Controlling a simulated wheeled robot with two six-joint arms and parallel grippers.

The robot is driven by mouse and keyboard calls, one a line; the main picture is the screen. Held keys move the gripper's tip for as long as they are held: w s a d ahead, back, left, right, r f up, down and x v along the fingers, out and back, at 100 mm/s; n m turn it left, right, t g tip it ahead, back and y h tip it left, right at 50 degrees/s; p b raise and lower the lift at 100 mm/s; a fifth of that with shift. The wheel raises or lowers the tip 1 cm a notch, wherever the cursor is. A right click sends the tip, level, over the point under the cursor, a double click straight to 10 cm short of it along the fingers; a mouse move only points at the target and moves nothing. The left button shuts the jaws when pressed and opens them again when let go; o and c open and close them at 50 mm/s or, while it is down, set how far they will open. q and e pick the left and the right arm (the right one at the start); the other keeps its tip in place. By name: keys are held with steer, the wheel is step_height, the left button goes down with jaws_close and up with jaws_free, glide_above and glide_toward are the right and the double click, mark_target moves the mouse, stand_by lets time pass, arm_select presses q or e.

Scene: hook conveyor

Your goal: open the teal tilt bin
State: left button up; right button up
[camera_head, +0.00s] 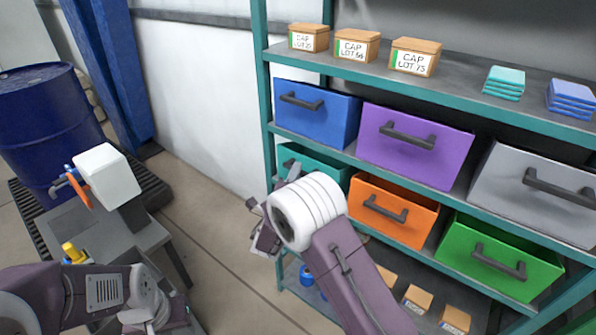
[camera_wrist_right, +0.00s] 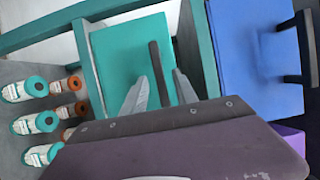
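The teal tilt bin (camera_head: 325,165) is at the left end of the shelf's lower bin row, partly hidden behind my right arm. It looks shut. In the right wrist view its teal front (camera_wrist_right: 118,60) fills the middle, with a dark bar handle (camera_wrist_right: 155,62) on it. My right gripper (camera_head: 288,176) is at the bin's front. In the wrist view its two fingers (camera_wrist_right: 161,84) are apart, one on each side of the handle; contact cannot be told. My left gripper (camera_head: 155,316) is low at the left, far from the bin; its fingers are unclear.
A blue bin (camera_head: 318,117) and a purple bin (camera_head: 440,160) are above; an orange bin (camera_head: 385,230) is to the right. Boxes stand on the top shelf. White bottles with teal ends (camera_wrist_right: 36,123) lie below. A grey stand (camera_head: 90,220) and a blue drum (camera_head: 45,120) are left.

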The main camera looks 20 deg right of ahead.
steer(key=shift+x, duration=1.2)
steer(key=shift+s, duration=0.1)
jaws_close()
stand_by(0.4)
